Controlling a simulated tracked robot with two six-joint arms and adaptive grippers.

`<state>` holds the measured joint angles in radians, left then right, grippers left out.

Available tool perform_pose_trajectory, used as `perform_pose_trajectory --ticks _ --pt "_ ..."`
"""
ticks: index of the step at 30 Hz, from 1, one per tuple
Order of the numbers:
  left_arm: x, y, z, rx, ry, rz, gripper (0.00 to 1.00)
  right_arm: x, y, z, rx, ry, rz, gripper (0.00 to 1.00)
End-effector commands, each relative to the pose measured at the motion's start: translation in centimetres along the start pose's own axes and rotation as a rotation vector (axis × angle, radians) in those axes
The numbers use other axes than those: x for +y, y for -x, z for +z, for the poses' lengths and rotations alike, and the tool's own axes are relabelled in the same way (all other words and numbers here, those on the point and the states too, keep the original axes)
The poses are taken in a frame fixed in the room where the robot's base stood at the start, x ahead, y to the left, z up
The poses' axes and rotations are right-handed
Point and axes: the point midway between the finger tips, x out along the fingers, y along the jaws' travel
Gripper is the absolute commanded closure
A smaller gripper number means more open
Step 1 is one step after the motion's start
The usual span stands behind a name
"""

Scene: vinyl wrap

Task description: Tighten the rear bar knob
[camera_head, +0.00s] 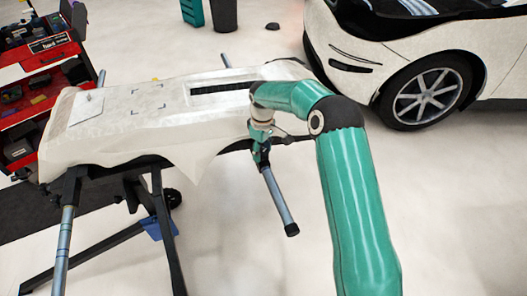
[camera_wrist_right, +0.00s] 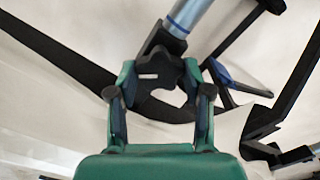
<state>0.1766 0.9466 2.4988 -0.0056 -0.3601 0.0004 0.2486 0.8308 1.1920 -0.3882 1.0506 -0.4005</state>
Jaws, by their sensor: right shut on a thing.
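My right gripper (camera_head: 262,157) is below the near right edge of the wrapped bumper on the stand, at the upper end of a blue-grey bar (camera_head: 278,203). In the right wrist view its two green fingers (camera_wrist_right: 164,92) are shut on a dark knob (camera_wrist_right: 163,72), one finger on each side. The bar also shows there (camera_wrist_right: 187,16), running up from the dark fitting. In the head view the gripper and arm hide the knob. How tight the knob is cannot be told. My left gripper is not in view.
The stand holds a bumper (camera_head: 120,120) under white film that hangs down in front. Another bar (camera_head: 64,238) stands at the front left. A red tool cart (camera_head: 40,75) is at the left and a white car (camera_head: 440,65) at the right. The floor at front centre is clear.

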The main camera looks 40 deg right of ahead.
Motion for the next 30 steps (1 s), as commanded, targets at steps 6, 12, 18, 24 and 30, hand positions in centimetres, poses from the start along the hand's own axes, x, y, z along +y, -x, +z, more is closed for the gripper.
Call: perform_pose_trajectory --ticks 6,12,18,24,30 --pt "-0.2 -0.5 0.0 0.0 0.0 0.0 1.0 0.0 -0.3 0.4 -0.014 -0.208 -0.001 0.85" --pt "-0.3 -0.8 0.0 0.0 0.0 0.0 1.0 0.0 -0.3 0.4 -0.014 -0.397 0.001 0.85" --pt "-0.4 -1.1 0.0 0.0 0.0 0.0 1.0 -0.1 -0.4 0.4 -0.015 -0.58 0.002 0.85" --pt "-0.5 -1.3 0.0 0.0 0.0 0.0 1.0 -0.1 -0.3 0.4 -0.016 -0.733 0.004 0.85" --pt "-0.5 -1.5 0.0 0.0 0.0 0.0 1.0 -0.1 -0.3 0.4 -0.017 -0.836 0.004 0.85"
